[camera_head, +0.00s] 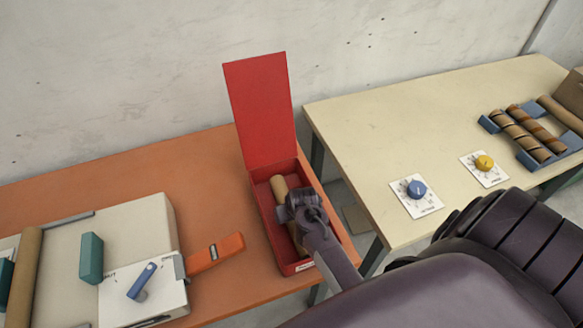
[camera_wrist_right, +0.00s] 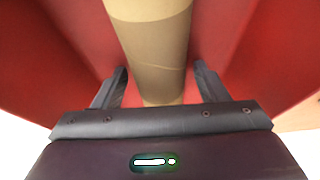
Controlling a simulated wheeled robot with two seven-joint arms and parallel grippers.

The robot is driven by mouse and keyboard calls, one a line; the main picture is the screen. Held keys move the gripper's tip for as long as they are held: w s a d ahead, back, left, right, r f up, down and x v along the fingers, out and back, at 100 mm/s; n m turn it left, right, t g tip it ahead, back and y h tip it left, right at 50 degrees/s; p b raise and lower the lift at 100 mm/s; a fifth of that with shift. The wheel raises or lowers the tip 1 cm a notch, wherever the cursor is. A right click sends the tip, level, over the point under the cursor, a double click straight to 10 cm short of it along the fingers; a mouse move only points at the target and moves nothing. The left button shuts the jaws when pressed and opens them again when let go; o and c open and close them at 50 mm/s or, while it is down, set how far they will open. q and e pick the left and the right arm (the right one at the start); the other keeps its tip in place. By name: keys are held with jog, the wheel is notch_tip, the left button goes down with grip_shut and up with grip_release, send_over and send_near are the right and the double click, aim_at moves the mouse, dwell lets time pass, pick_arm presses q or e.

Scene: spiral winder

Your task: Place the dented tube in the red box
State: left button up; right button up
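The red box (camera_head: 264,228) stands on the orange table with its lid (camera_head: 262,110) upright at the back. A brown cardboard tube (camera_head: 278,186) lies lengthwise inside it, partly hidden by my right gripper (camera_head: 303,205). In the right wrist view, the tube (camera_wrist_right: 150,40) runs between the two fingers of my right gripper (camera_wrist_right: 163,88). The fingers are apart, with a gap on each side of the tube, and red box walls show around them. I cannot clearly make out a dent. My left gripper is not in view.
On the orange table (camera_head: 120,165), a pale winder (camera_head: 140,225) at the left carries another brown tube (camera_head: 24,275), with an orange handle (camera_head: 215,254) beside the box. A cream table (camera_head: 385,125) at the right holds two dial cards and a blue rack (camera_head: 533,160) with several tubes.

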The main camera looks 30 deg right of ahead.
jog(key=shift+r, duration=0.1)
jog(key=v, duration=1.2)
dwell(0.4)
